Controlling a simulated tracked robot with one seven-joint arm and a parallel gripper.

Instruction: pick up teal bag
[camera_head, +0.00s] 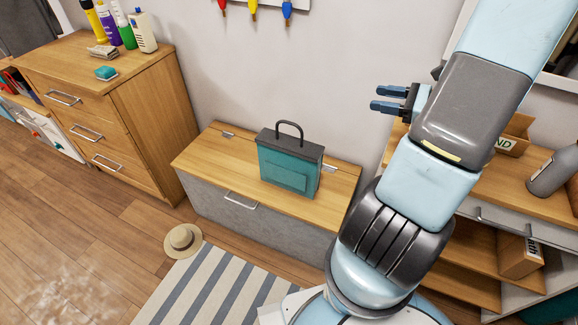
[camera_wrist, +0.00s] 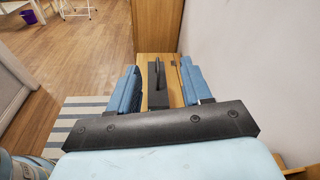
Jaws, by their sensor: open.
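The teal bag (camera_head: 287,168) stands upright on the wooden lid of a low chest (camera_head: 215,158). It has a dark grey top and a dark arched handle. In the wrist view the bag's dark top and handle (camera_wrist: 156,84) show beyond my fingers, in the gap between them. My gripper (camera_head: 382,98) is open and empty, above and to the right of the bag in the head view, with its fingers pointing left. In the wrist view my gripper (camera_wrist: 158,88) has one blue finger on each side of the gap. The bag's teal front is hidden in the wrist view.
A drawer cabinet (camera_head: 150,120) with bottles and a teal sponge (camera_head: 106,72) stands at the left. A straw hat (camera_head: 183,240) and a striped rug (camera_head: 205,290) lie on the floor before the chest. Shelving (camera_head: 500,215) is at the right. The wall is close behind the chest.

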